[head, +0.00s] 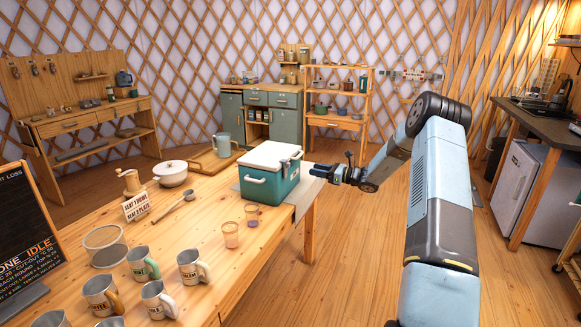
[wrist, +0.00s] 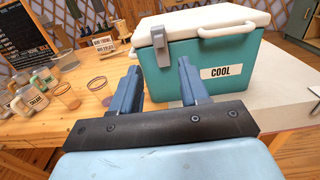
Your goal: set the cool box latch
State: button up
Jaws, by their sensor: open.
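The cool box (head: 268,180) is teal with a white lid and stands on a cloth at the right end of the wooden table. Its lid (wrist: 196,22) looks down on the body. The grey latch (wrist: 160,38) shows on the near corner side of the box in the wrist view, hanging from the lid edge over the teal wall. In the head view my gripper (head: 322,172) is just right of the box.
Two clear tumblers (head: 231,235) stand in front of the box. The floor right of the table is clear.

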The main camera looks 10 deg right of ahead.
aim_at(285, 169)
jog(key=x, duration=1.1)
jog(key=shift+w+a, duration=0.25)
jog(key=shift+a, duration=0.05)
jog(key=shift+c, duration=0.3)
grip_shut()
